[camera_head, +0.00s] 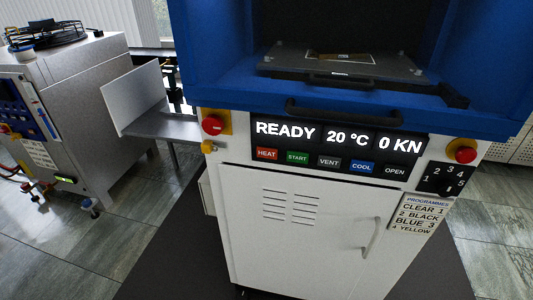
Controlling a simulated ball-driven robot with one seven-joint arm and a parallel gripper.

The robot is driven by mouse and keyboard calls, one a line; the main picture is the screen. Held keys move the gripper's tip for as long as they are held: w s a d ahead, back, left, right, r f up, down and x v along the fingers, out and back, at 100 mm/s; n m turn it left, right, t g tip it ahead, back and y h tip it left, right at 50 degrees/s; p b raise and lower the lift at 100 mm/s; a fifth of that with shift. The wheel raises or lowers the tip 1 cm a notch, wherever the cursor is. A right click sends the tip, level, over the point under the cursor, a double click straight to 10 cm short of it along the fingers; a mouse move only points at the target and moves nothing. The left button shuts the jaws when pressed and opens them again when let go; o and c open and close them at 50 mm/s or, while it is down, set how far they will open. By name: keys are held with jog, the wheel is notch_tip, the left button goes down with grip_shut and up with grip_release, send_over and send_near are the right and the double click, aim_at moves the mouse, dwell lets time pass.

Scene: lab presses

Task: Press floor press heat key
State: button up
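The floor press (275,235) stands in front of me, with a white lower cabinet and a blue upper housing. Its heat key (266,154) is a red key labelled HEAT, at the left end of the key row under the display. The display (338,135) reads READY, 20 °C, 0 KN. To the right of the heat key are the green START key (297,157), the VENT key (329,162), the blue COOL key (362,167) and the OPEN key (394,171). My gripper is not in view.
Red knobs on yellow plates sit left (212,125) and right (461,151) of the display. A dark handle (340,114) juts out above it. A programme dial (446,180) is at the right. A side shelf (160,126) and another machine (75,110) stand left.

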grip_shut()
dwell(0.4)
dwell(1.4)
